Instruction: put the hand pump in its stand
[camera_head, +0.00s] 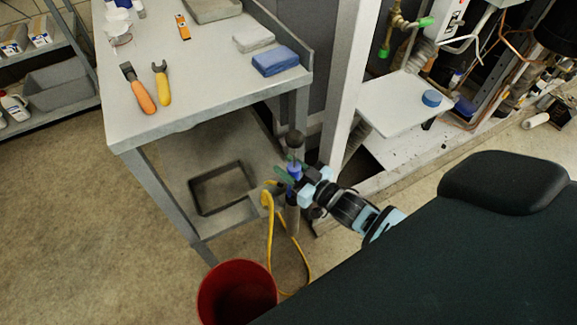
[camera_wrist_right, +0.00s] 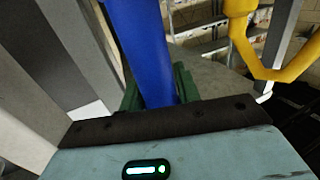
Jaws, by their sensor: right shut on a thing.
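The hand pump shows in the head view with a dark knob on top, a blue part (camera_head: 294,170) and a grey tube below. A yellow hose (camera_head: 270,225) hangs from it in a loop. My right gripper (camera_head: 293,173) is shut around the blue part, and the pump is roughly upright in front of the workbench's right end. In the right wrist view the blue part (camera_wrist_right: 140,45) stands between the green finger pads. A dark rectangular frame (camera_head: 193,196) lies on the bench's lower shelf; I cannot tell whether it is the stand. My left gripper is out of view.
The workbench (camera_head: 165,118) holds tools and folded cloths. Its front leg (camera_head: 172,195) is left of the pump. A red bucket (camera_head: 237,293) stands on the floor below. A white post (camera_head: 345,85) rises close behind my right gripper. The floor at left is clear.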

